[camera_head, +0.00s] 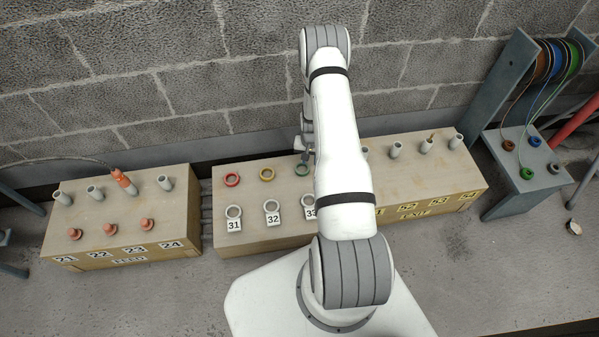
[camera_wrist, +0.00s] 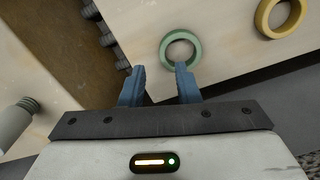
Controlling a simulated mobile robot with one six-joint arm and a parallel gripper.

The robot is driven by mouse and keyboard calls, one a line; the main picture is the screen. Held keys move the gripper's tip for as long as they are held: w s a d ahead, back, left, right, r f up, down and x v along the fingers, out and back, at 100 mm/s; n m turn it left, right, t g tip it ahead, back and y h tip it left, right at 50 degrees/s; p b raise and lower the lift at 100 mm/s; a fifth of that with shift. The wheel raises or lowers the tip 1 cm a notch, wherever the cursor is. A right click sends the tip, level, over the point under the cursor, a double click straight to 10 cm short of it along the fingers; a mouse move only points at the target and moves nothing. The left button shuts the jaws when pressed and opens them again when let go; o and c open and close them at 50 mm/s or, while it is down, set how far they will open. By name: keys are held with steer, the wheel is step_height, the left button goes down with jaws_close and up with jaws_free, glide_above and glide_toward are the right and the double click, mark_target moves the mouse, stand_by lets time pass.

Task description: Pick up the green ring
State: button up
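The green ring (camera_wrist: 167,43) lies flat on the pale top of the middle box in the wrist view. In the head view the green ring (camera_head: 302,175) is partly visible just left of my white arm. My gripper (camera_wrist: 160,76) has two blue fingers spread apart with nothing between them. The ring is beyond the fingertips, more in line with the right finger, whose tip overlaps its lower edge in the picture. I cannot tell whether they touch. In the head view my gripper (camera_head: 306,147) is small, mostly hidden, and just behind the ring.
A yellow ring (camera_head: 267,174) and a red ring (camera_head: 232,179) lie left of the green one on the middle box (camera_head: 262,241). White numbered tags with rings stand in front. Grey posts stand at the right. The left box (camera_head: 122,255) holds posts and orange plugs.

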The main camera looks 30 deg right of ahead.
mark_target(308, 169)
steer(key=f+b, duration=0.1)
steer(key=f, duration=0.3)
steer(key=f+b, duration=0.1)
steer(key=f, duration=0.1)
steer(key=shift+w+a+b, duration=0.15)
steer(key=shift+a+b, duration=0.1)
steer(key=shift+b, duration=0.1)
steer(key=shift+r, duration=0.1)
steer(key=shift+c, duration=0.4)
jaws_close()
